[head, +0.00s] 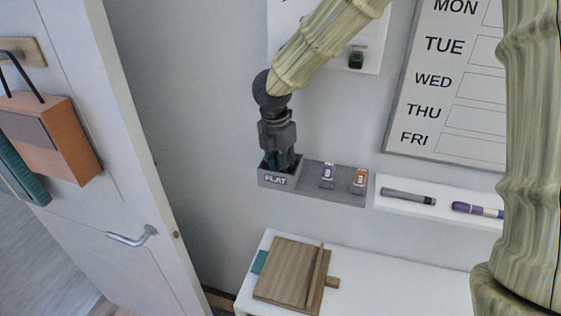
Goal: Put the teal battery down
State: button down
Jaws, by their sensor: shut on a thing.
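My gripper (281,162) points down into the left compartment of a grey wall tray (336,194), behind the front label that reads "FLAT" (279,180). Its fingers are shut on the teal battery, which is mostly hidden by the dark fingers and the tray's front wall. I cannot tell whether the battery touches the compartment floor. A purple battery-like item (328,174) and an orange one (360,180) stand upright in the tray to the right, apart from my gripper.
A white ledge (440,216) to the right holds a grey marker (408,196) and a purple marker (477,210). A weekday board (455,75) hangs above. Below, a white desktop (400,280) carries a wooden board (285,272). A door (85,130) stands at left.

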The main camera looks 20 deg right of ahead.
jog(key=shift+f, duration=0.2)
jog(key=c, duration=1.5)
grip_release()
jog(key=shift+r, duration=0.45)
jog(key=shift+s+a+r+b, duration=0.15)
jog(key=shift+r+b, duration=0.35)
jog(key=shift+r, duration=0.65)
jog(key=shift+a+r+b, duration=0.1)
jog(key=shift+r+b, duration=0.4)
jog(key=shift+r, duration=0.7)
jog(key=shift+s+a+r+b, duration=0.15)
jog(key=shift+r+b, duration=0.35)
jog(key=shift+r, duration=0.65)
